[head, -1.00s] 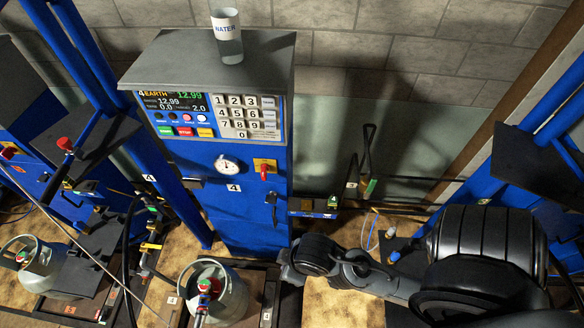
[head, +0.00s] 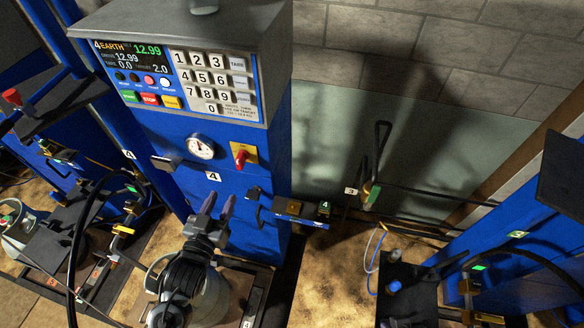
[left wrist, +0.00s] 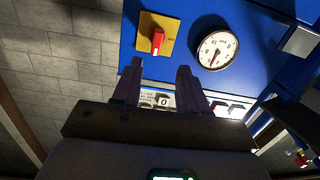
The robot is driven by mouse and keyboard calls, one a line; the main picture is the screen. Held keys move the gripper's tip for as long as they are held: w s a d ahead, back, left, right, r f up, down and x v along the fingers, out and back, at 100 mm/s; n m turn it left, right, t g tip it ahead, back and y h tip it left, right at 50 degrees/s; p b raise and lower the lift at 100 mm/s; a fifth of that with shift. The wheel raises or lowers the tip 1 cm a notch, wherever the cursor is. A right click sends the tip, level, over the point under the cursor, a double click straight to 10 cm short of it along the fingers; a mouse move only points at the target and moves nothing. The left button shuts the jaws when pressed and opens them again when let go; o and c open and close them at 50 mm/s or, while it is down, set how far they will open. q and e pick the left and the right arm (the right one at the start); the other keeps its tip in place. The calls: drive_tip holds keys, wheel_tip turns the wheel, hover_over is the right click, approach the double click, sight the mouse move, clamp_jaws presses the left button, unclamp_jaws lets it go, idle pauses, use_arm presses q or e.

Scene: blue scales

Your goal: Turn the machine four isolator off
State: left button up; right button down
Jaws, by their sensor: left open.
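The machine four isolator is a red knob (head: 241,157) on a yellow plate (head: 250,149), on the blue front of the machine marked 4. My left gripper (head: 219,204) is open and empty, its fingers pointing up towards the panel, below and slightly left of the knob in the head view. In the left wrist view, the red knob (left wrist: 158,40) on its yellow plate lies just beyond the fingertips (left wrist: 160,66), with a visible gap. Nothing hides the knob there. My right gripper is out of view.
A round gauge (head: 201,147) sits left of the isolator, with a keypad (head: 210,82) and display (head: 128,60) above. A small bracket (head: 300,210) sticks out at the lower right of the machine. A gas cylinder (head: 215,300) stands below, partly behind my arm.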

sight(238, 165)
use_arm(q)
drive_tip(key=shift+m+t+h, duration=0.4)
drive_tip(key=w, duration=0.3)
drive_tip(key=w+d+b, duration=0.1)
drive_tip(key=w, duration=0.3)
drive_tip(key=w+d, duration=0.1)
drive_tip(key=w, duration=0.3)
drive_tip(key=shift+w+r+b, duration=0.2)
drive_tip(key=shift+b, duration=0.1)
drive_tip(key=shift+w+d+f, duration=0.1)
drive_tip(key=shift+w+d, duration=0.1)
drive_tip(key=shift+w, duration=0.7)
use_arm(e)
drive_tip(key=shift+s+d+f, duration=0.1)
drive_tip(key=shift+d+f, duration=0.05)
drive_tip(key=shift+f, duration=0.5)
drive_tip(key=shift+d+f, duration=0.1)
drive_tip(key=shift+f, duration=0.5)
use_arm(q)
clamp_jaws()
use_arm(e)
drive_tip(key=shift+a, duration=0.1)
